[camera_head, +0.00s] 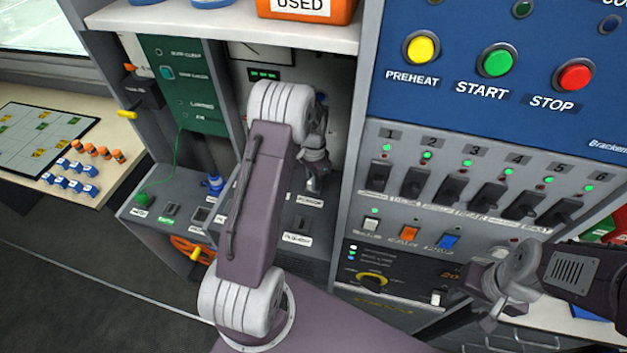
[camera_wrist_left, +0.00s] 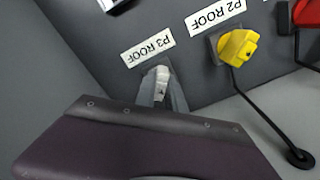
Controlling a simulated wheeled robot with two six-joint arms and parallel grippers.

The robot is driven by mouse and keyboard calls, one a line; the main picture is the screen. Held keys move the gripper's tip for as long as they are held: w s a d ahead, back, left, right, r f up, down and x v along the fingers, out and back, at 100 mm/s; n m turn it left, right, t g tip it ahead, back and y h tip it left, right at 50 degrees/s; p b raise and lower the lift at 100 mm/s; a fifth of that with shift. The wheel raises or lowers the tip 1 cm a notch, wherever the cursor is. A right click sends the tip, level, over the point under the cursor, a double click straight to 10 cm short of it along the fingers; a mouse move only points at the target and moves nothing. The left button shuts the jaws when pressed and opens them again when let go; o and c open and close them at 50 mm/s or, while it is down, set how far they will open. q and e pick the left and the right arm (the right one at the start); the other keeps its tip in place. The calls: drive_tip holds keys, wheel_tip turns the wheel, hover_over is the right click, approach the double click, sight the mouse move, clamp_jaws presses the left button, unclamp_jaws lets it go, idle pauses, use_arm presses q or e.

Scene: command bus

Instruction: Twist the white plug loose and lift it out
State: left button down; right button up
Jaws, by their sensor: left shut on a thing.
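The white plug (camera_wrist_left: 161,78) shows in the left wrist view at the P3 ROOF label (camera_wrist_left: 148,49) on a grey panel. My left gripper (camera_wrist_left: 175,95) is shut on it; the dark purple arm cover hides the lower part of this view. In the head view my left gripper (camera_head: 314,172) reaches down to the grey panel behind my arm, and the plug cannot be made out there. I cannot tell whether the plug is still seated. My right gripper (camera_head: 490,290) is at the lower right, and its fingers are unclear.
A yellow plug (camera_wrist_left: 237,47) with a black cable sits at the P2 ROOF label, close beside the white one. A red plug (camera_wrist_left: 307,14) is farther right.

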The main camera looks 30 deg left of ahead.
use_arm(q)
drive_tip(key=n, duration=0.2)
drive_tip(key=shift+n, duration=0.4)
drive_tip(key=shift+r+n+p, duration=0.1)
drive_tip(key=shift+n+p, duration=0.25)
drive_tip(key=shift+n, duration=1.65)
drive_tip(key=shift+n+p, duration=0.35)
drive_tip(key=shift+n, duration=0.65)
